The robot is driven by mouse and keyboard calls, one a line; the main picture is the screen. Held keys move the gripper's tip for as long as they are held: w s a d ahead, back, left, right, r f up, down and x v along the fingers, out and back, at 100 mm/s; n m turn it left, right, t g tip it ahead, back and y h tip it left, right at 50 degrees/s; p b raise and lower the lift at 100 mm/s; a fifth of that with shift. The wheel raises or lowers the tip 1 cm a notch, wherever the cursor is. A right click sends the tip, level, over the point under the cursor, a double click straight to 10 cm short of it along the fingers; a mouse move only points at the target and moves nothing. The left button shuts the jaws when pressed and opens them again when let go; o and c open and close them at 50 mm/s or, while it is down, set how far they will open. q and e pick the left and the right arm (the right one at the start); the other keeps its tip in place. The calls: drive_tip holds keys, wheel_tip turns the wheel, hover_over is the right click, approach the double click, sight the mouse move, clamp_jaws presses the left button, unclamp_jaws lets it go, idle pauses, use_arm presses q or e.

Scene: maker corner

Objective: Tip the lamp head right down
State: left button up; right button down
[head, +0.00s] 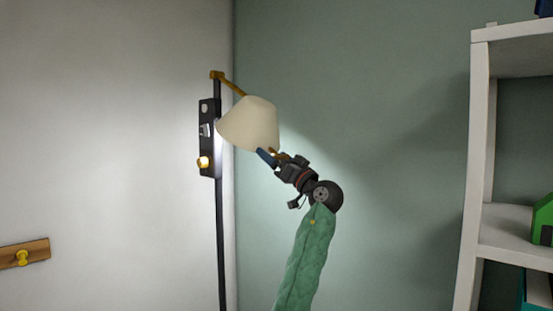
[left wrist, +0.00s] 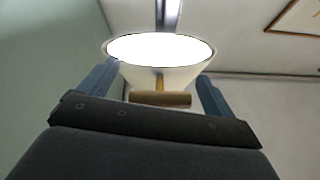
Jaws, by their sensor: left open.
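The lamp head is a cream cone-shaped shade (head: 250,122) on a brass arm (head: 232,86) at the top of a black pole (head: 221,240). My left gripper (head: 268,156) is just under the shade's lower edge. Its blue fingers are open, one on each side of the handle, with gaps on both sides. My right gripper is not in view.
A white shelf (head: 480,170) stands at the right. A wooden rail with a yellow peg (head: 24,254) is on the left wall. The wall between lamp and shelf is bare.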

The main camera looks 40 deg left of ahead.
use_arm(q)
drive_tip(key=shift+d, duration=0.15)
drive_tip(key=shift+d+f, duration=0.15)
drive_tip(key=shift+f, duration=0.05)
drive_tip(key=shift+b+v, duration=0.65)
drive_tip(key=shift+v, duration=0.4)
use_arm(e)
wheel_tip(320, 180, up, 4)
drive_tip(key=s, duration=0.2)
use_arm(q)
drive_tip(key=b+v, duration=0.1)
drive_tip(key=v, duration=0.4)
drive_tip(key=shift+b, duration=0.35)
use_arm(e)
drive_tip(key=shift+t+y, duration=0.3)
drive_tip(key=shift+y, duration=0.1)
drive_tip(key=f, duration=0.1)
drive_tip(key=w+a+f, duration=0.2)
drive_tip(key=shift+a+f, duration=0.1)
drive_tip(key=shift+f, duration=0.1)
